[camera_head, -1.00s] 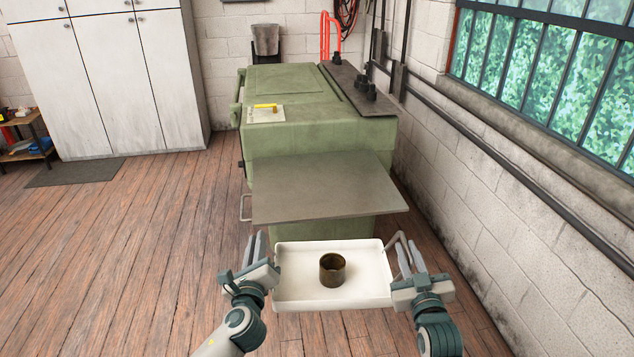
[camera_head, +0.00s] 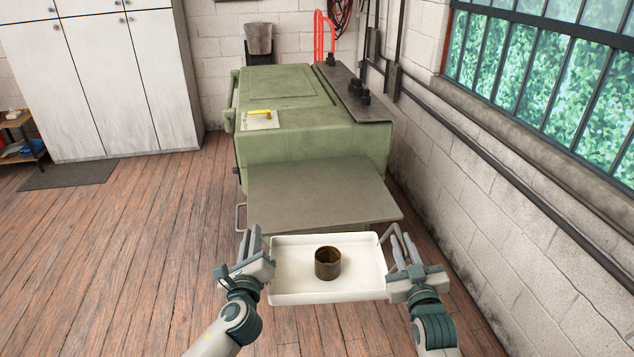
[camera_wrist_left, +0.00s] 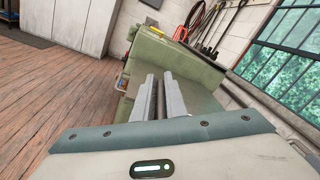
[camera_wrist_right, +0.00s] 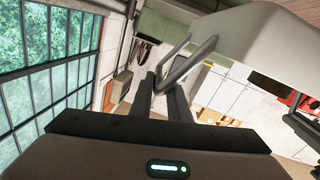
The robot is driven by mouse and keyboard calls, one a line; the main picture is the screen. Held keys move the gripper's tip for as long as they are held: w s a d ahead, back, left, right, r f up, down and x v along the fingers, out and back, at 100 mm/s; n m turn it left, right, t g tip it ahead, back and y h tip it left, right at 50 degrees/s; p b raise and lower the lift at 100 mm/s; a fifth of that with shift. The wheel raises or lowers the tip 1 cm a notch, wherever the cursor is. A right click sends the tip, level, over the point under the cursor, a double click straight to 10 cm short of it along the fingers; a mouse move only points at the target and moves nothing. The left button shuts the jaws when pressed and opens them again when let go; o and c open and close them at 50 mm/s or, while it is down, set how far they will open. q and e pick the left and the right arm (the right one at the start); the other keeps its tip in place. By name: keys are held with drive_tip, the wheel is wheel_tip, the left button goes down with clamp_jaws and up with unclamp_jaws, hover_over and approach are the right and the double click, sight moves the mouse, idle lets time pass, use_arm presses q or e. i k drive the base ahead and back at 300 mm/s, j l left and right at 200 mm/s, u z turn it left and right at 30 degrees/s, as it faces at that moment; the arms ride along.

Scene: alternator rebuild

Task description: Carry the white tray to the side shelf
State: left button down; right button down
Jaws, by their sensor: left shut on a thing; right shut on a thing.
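The white tray (camera_head: 362,262) is held out level in front of me, with a brown metal ring (camera_head: 328,263) standing near its middle. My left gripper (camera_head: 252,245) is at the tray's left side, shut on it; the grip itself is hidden. My right gripper (camera_head: 404,254) is shut at the bent handle on the right side. The right wrist view shows that handle (camera_wrist_right: 186,62) by the fingers and the tray's pale side (camera_wrist_right: 262,45). The grey side shelf (camera_head: 320,188) juts from the green machine just beyond the tray, whose far edge overlaps the shelf's front edge in the picture.
The green machine (camera_head: 275,92) stands behind the shelf, with a paper and yellow tool (camera_head: 261,118) on top. A brick wall (camera_head: 470,185) with a pipe runs close on the right. Wooden floor (camera_head: 110,250) is open on the left, before white cabinets (camera_head: 120,90).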

sight(317, 188)
drive_tip(key=i+j, duration=0.15)
drive_tip(key=i, duration=0.55)
drive_tip(key=i+j, duration=0.15)
drive_tip(key=i, duration=0.55)
